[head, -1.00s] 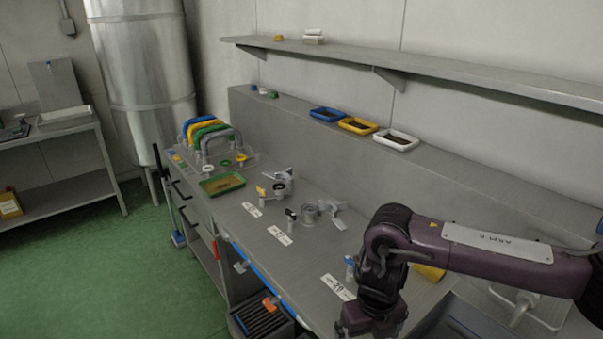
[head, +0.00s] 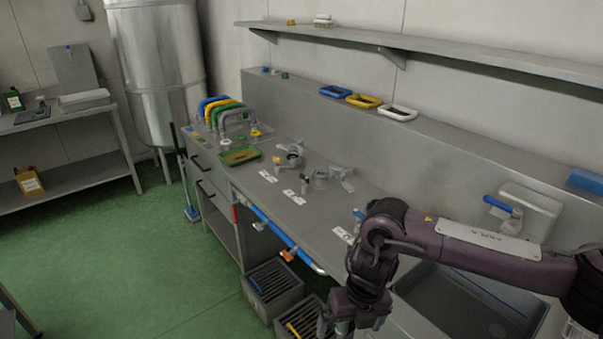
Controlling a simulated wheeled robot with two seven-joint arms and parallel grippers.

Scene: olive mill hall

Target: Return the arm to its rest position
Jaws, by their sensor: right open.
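My right arm comes in from the right, labelled on its purple link, and bends down at the elbow over the front of the steel bench (head: 275,210). My right gripper (head: 335,328) hangs at the bottom edge of the head view, in front of the bench edge. Its fingers are partly cut off by the frame, and I see nothing held in it. My left gripper is not in the view.
A sink (head: 470,300) lies under my right arm. Grey crates (head: 272,287) stand on the floor below the bench edge. Clamp fixtures (head: 320,180), a green tray (head: 240,155) and coloured handles (head: 222,110) are on the bench. Green floor (head: 110,250) is free at left.

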